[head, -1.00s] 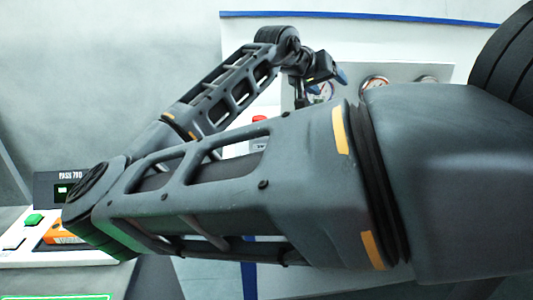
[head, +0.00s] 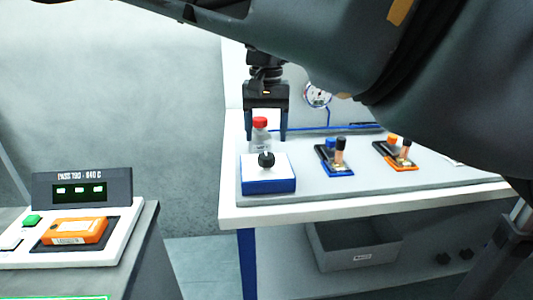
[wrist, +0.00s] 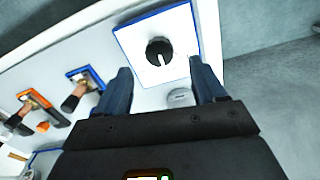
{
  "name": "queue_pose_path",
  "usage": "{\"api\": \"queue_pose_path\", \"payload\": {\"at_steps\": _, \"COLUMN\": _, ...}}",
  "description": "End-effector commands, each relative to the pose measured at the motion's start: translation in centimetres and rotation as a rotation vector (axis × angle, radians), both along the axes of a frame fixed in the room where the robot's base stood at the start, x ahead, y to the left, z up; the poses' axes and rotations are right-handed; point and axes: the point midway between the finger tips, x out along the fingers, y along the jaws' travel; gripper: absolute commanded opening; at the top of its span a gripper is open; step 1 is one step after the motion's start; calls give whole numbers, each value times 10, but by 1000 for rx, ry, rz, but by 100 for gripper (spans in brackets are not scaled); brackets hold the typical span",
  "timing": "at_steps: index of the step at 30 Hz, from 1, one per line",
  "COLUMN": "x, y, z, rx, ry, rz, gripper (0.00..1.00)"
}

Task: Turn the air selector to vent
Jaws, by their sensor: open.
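The air selector appears to be the round black knob (head: 266,160) on a white plate with a blue base (head: 268,187), at the bench's left end. In the wrist view the knob (wrist: 159,51) shows a white pointer line toward my gripper; no position labels can be read. My gripper (head: 266,136) is open and points down, behind the knob in the head view. In the wrist view my gripper's fingers (wrist: 160,68) are spread, with the knob just beyond the gap between their tips. Nothing is held. Height above the plate is unclear.
A red-topped fixture (head: 260,122) stands behind the selector, close between my fingers in the head view. Blue-based (head: 335,158) and orange-based (head: 398,155) lever units stand to the right. A gauge (head: 317,95) is behind. A grey bin (head: 353,246) sits below.

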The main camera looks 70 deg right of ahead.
Motion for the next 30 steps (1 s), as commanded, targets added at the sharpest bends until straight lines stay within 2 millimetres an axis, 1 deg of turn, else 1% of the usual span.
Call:
{"api": "queue_pose_path", "payload": {"at_steps": 1, "x": -1, "y": 0, "z": -8, "rx": 1, "ry": 1, "rz": -1, "gripper": 70}}
{"api": "queue_pose_path", "payload": {"at_steps": 6, "x": -1, "y": 0, "z": -35, "rx": 0, "ry": 1, "rz": -4, "gripper": 70}}
{"api": "queue_pose_path", "payload": {"at_steps": 12, "x": -1, "y": -1, "z": -56, "rx": -2, "ry": 1, "rz": -4, "gripper": 70}}
{"api": "queue_pose_path", "payload": {"at_steps": 16, "x": -1, "y": 0, "z": -62, "rx": -2, "ry": 1, "rz": -3, "gripper": 70}}
{"api": "queue_pose_path", "payload": {"at_steps": 23, "x": -1, "y": -1, "z": -63, "rx": -3, "ry": 1, "rz": -3, "gripper": 70}}
{"api": "queue_pose_path", "payload": {"at_steps": 30, "x": -1, "y": -1, "z": -62, "rx": -3, "ry": 1, "rz": -3, "gripper": 48}}
